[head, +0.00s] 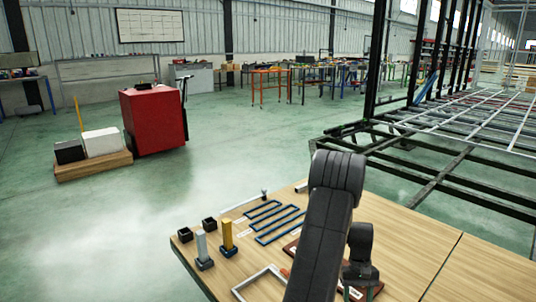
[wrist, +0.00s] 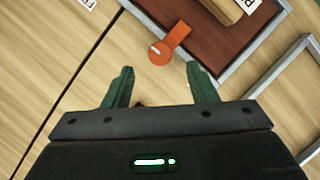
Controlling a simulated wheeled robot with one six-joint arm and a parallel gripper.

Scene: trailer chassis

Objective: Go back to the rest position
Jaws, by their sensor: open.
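My gripper (wrist: 158,88) shows in the wrist view with its two green fingers spread apart and nothing between them. It is above the wooden table (wrist: 70,50). In the head view my dark arm reaches down over the table (head: 450,275), and the gripper's fingers are mostly hidden near the bottom edge. An orange tag-like piece (wrist: 165,47) with a round end lies just beyond the fingertips, on the edge of a brown panel in a grey frame. I cannot tell the exact height of the gripper above the table.
On the table are a grey frame (head: 262,284), blue bent pieces (head: 275,222), a yellow post (head: 227,236), a grey post (head: 202,248) and small black cups (head: 185,235). A dark trailer chassis (head: 440,170) stands behind at right.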

